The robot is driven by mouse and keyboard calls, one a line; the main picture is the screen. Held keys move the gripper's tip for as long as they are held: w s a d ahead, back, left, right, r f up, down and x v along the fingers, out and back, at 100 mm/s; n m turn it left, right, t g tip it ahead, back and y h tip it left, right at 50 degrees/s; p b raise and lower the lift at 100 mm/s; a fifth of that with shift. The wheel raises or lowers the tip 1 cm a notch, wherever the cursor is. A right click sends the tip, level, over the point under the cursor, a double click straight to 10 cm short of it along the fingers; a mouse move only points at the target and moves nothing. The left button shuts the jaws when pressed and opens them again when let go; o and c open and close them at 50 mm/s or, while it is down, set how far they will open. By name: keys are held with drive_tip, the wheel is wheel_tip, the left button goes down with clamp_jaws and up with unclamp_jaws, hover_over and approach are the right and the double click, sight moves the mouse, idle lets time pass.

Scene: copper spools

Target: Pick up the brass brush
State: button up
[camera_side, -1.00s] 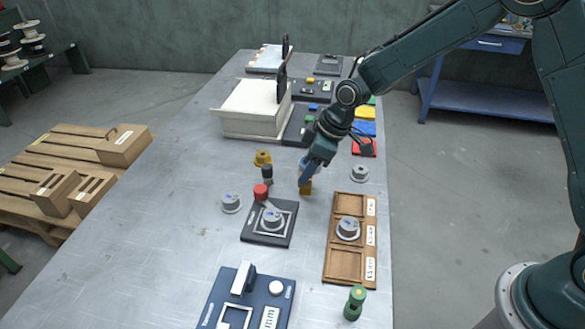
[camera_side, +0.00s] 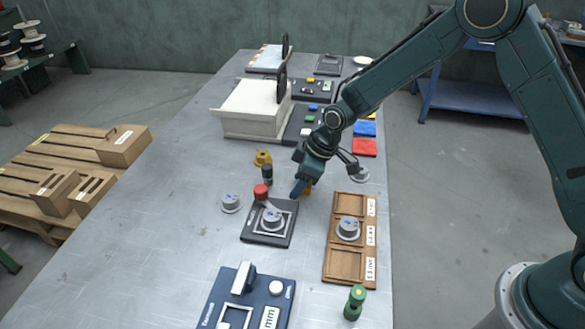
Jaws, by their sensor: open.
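The gripper is open.
A dark cylinder (camera_side: 267,175) and a yellow piece (camera_side: 263,158) stand to the left. A wooden tray (camera_side: 345,264) lies right. A green-topped piece (camera_side: 355,302) stands near the front edge.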

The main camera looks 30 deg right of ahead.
idle(0.4)
drive_tip(key=c, duration=1.1)
drive_tip(key=shift+r, duration=0.1)
wheel_tip(320, 180, up, 20)
drive_tip(key=shift+f, duration=0.1)
idle(0.4)
drive_tip(key=o, duration=0.5)
drive_tip(key=c, duration=0.4)
